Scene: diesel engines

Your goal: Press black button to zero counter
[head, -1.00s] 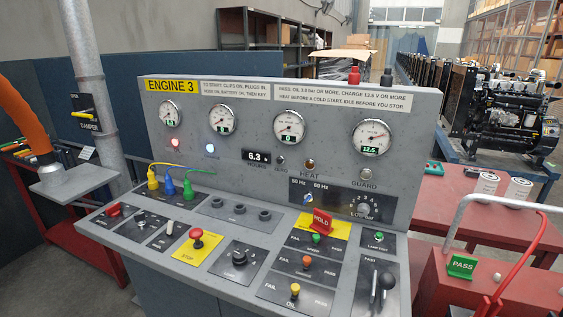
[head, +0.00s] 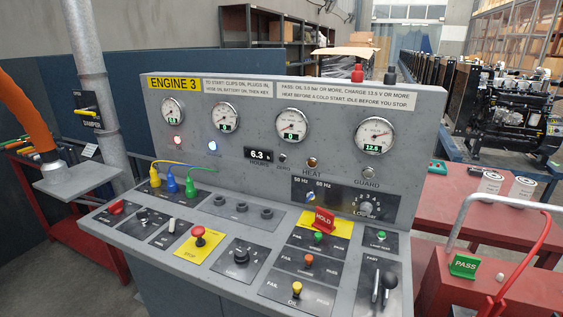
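The counter (head: 258,155) is a small black display on the upright face of the grey engine panel, and it reads 6.3. Just to its right is a small round dark button (head: 283,159) with a label below it that looks like ZERO. The button stands clear, with nothing in front of it. Neither of my grippers is in the head view.
The sloping desk (head: 150,241) below carries a red stop knob (head: 199,232), a black rotary knob (head: 241,256), a red HOLD tag (head: 324,220) and several small levers. Yellow, blue and green plugs (head: 190,185) with leads stand near the upright face.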

